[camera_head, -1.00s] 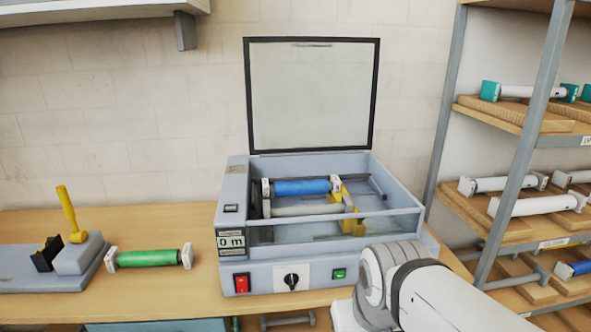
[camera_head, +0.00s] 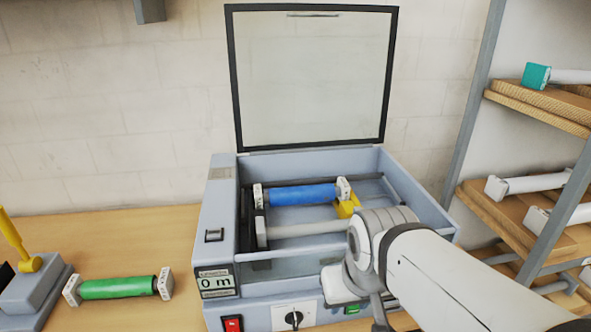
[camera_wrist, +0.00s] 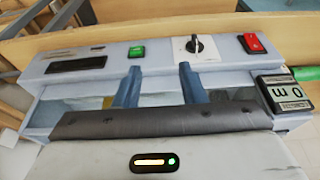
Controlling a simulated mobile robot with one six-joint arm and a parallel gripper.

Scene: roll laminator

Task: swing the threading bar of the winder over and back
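The winder is a blue-grey box (camera_head: 222,200) with its clear lid (camera_head: 310,80) raised. Inside it lie a blue roll (camera_head: 303,195) with white end blocks and a pale grey roller (camera_head: 305,230) in front. A yellow part (camera_head: 347,206) sits at their right end, partly behind my arm. A thin dark bar (camera_head: 368,178) runs along the back; I cannot tell whether it is the threading bar. In the wrist view my gripper (camera_wrist: 157,74) has two blue-grey fingers standing apart with nothing between them, near the front panel. In the head view my arm hides the fingers.
The front panel holds a red switch (camera_head: 232,323), a black knob (camera_head: 293,318), a green button (camera_head: 352,309) and a "0 m" counter (camera_head: 215,283). A green roll (camera_head: 118,288) lies left on the table. Shelves with rolls (camera_head: 530,182) stand right.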

